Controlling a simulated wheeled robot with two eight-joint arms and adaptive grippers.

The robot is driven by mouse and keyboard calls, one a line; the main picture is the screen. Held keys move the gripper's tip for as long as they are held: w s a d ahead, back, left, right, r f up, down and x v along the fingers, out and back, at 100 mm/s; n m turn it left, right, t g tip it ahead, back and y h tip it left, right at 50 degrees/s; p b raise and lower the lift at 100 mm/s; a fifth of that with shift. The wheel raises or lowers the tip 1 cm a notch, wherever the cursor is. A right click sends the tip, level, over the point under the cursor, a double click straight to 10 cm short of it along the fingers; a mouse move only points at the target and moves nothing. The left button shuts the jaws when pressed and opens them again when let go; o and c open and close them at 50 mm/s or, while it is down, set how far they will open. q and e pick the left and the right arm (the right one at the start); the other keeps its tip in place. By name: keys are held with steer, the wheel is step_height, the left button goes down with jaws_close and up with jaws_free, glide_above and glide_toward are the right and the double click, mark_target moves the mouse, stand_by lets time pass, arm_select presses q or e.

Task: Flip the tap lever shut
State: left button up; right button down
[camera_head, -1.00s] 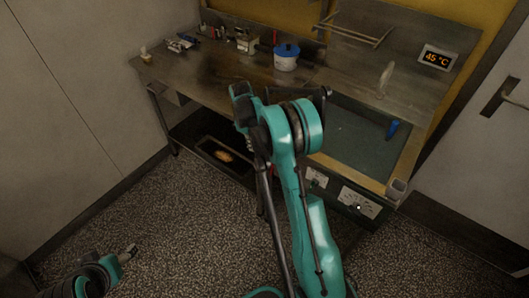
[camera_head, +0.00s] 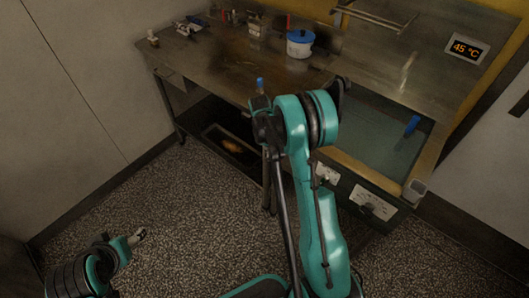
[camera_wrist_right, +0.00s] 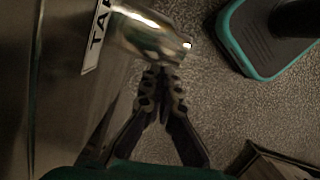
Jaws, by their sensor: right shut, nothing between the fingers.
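My right gripper (camera_wrist_right: 163,72) is shut and empty in the right wrist view. Its fingertips are at or very near a shiny metal tap body (camera_wrist_right: 148,32); I cannot tell whether they touch. A white label (camera_wrist_right: 96,36) reading "TA…" is beside the tap, partly cut off. No lever can be clearly made out there. In the head view my right arm hides the tap and the right gripper. A small blue piece (camera_head: 260,84) shows just above my arm; I cannot tell what it belongs to. My left gripper (camera_head: 138,236) hangs low at the left, over the floor, away from the bench.
The steel bench (camera_head: 215,65) carries a blue-lidded white pot (camera_head: 300,44) and small items at the back. A sunken tank (camera_head: 375,140) with a blue handle (camera_head: 412,125) is at the right. A tray (camera_head: 231,145) lies on the lower shelf. Floor in front is clear.

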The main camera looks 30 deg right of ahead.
steer(key=shift+s+d, duration=0.25)
steer(key=shift+s, duration=0.25)
steer(key=shift+s+d+f, duration=0.15)
steer(key=shift+s+d, duration=0.15)
steer(key=shift+s, duration=0.15)
